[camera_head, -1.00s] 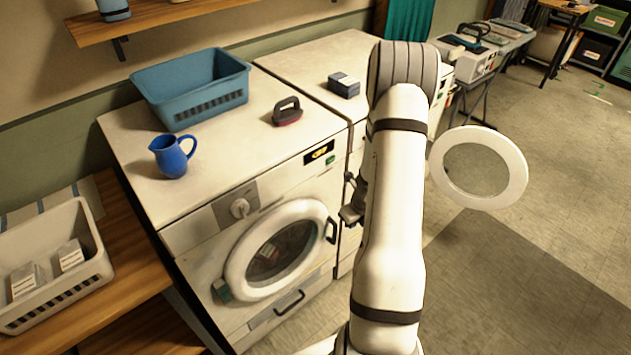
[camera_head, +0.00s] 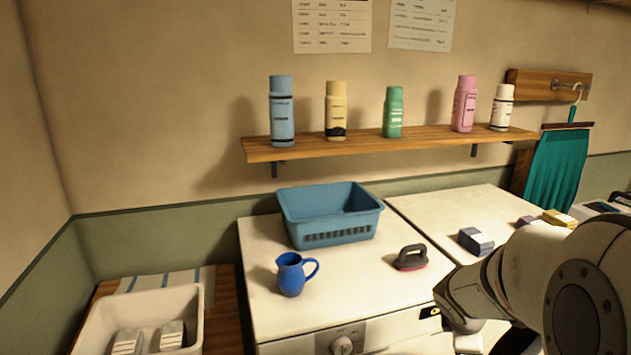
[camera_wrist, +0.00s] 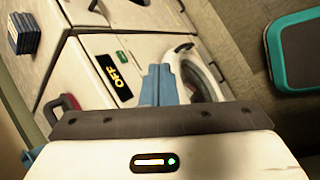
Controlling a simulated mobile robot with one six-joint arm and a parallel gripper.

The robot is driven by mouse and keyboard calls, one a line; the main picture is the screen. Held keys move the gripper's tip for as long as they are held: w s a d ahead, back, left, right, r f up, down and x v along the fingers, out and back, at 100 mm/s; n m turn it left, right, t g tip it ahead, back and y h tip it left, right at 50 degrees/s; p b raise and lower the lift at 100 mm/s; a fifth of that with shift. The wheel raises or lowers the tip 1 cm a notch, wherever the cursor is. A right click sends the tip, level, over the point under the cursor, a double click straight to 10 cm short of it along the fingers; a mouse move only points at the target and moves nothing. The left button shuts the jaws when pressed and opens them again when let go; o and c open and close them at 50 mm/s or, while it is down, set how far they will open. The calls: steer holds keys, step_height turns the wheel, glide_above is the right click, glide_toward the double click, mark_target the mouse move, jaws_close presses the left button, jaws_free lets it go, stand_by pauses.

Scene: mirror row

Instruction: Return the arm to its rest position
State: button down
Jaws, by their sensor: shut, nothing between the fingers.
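My white arm (camera_head: 590,295) is bent in the lower right corner of the head view, close to the camera. Its far end runs off the bottom edge, so the fingers cannot be made out there. In the wrist view my gripper (camera_wrist: 159,72) shows as two blue fingers pressed together with nothing between them. I cannot tell the gap between the fingers and the machine.
A blue basket (camera_head: 330,226), a blue jug (camera_head: 292,275), a dark-handled iron-like object (camera_head: 411,258) and a dark box (camera_head: 476,241) stand on the machine tops. A shelf (camera_head: 400,145) holds several bottles. A pale basket (camera_head: 92,320) stands lower left.

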steer(key=s+a+r+m+y, duration=0.2)
steer(key=s+a+m, duration=0.5)
steer(key=a, duration=0.1)
steer(key=s+a+r+m+y, duration=0.3)
steer(key=s+a+m, duration=0.4)
steer(key=s+a, duration=0.1)
steer(key=shift+s+r+g+b, duration=0.25)
steer(key=shift+r+g+b, duration=0.1)
steer(key=shift+g+b, duration=0.05)
stand_by(0.5)
